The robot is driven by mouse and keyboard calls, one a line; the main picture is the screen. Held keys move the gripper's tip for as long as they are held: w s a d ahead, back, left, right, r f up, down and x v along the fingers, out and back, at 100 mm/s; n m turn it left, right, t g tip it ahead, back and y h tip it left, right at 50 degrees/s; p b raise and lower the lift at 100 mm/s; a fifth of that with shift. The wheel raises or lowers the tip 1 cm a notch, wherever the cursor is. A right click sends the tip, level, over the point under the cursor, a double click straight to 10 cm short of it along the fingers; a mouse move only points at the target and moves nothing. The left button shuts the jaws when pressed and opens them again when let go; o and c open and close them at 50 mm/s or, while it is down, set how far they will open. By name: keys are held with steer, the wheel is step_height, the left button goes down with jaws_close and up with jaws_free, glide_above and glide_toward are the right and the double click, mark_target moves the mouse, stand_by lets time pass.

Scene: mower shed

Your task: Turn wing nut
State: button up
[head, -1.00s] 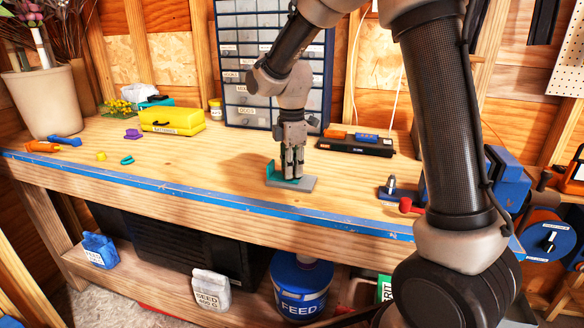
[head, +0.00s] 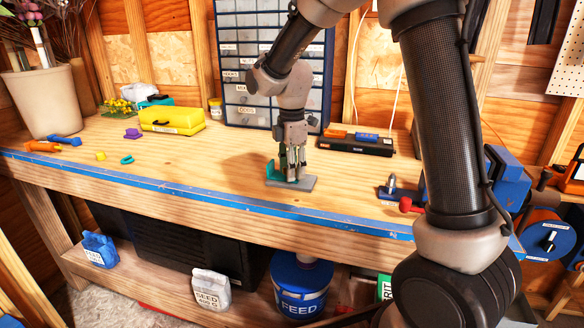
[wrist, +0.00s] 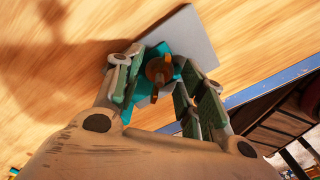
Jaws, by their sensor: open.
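The wing nut (wrist: 157,70) is a small brown, rounded piece between my fingers in the wrist view. It sits over a teal part (wrist: 170,62) on a grey plate (wrist: 192,38). In the head view the teal part (head: 272,169) and grey plate (head: 303,185) rest on the bench, and my fingers hide the wing nut. My gripper (head: 291,172) points down over the plate. In the wrist view my gripper (wrist: 155,88) is open, with a finger on each side of the nut. I cannot tell whether either finger touches it.
A black tray (head: 355,147) with coloured pieces lies behind on the right. A bolt on a dark base (head: 391,190) and a blue vise (head: 500,180) stand further right. A yellow case (head: 172,120) is at the back left. The bench front edge is near; bare wood lies left of the plate.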

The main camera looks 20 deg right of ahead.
step_height(320, 180, up, 12)
stand_by(0.6)
stand_by(2.4)
